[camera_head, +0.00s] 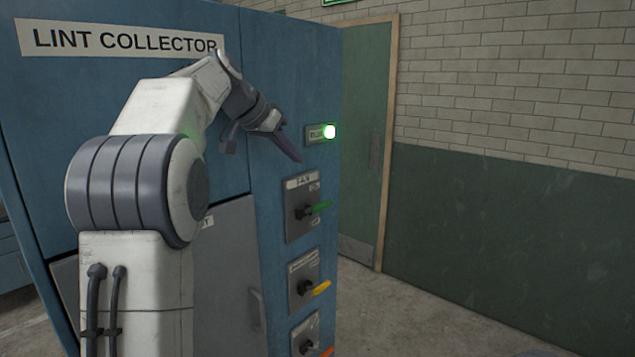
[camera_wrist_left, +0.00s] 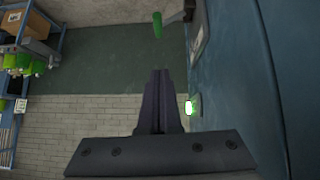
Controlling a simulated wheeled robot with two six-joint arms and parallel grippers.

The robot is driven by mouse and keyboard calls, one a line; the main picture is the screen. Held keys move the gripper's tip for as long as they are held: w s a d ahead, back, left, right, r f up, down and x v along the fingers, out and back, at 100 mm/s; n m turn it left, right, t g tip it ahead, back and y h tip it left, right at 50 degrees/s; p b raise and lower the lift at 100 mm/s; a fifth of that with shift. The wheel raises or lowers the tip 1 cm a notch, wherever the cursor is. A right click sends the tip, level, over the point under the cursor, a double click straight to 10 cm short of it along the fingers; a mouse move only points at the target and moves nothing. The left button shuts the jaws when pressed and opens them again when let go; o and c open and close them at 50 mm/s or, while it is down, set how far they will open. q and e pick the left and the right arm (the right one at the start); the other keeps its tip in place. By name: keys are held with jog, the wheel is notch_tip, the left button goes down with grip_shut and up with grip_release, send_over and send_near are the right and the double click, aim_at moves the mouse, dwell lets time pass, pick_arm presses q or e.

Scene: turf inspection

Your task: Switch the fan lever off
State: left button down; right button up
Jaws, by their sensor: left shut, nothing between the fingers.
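The fan switch plate (camera_head: 294,222), labelled FAN, is on the blue lint collector cabinet (camera_head: 272,95). Its lever (camera_head: 319,207) has a green handle that points right and slightly up, between small marks above and below that are hard to read. In the left wrist view the green lever (camera_wrist_left: 157,25) shows at the top, beyond the fingertips. My left gripper (camera_head: 298,158) is shut and empty, above the fan plate and apart from the lever. Its closed fingers (camera_wrist_left: 160,73) also show in the left wrist view. My right gripper is not in view.
A lit green lamp (camera_head: 329,132) is above the fan plate. Below it are a yellow-handled lever (camera_head: 321,288) and an orange-handled lever (camera_head: 327,352). A green door (camera_head: 364,150) and a tiled wall (camera_head: 510,90) stand behind.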

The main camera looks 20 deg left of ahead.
pick_arm(q)
jog(key=shift+d+f, duration=0.1)
jog(key=p, duration=0.3)
send_over(326, 202)
jog(key=s+a, duration=0.2)
jog(key=s, duration=0.1)
jog(key=f, duration=0.6)
jog(key=shift+w+d+f, duration=0.25)
jog(key=shift+f, duration=0.15)
notch_tip(326, 202, down, 2)
jog(key=shift+f, duration=0.25)
jog(key=shift+d+f+p, duration=0.1)
jog(key=shift+f+p, duration=0.35)
jog(key=shift+f, duration=0.35)
jog(key=shift+f, duration=0.1)
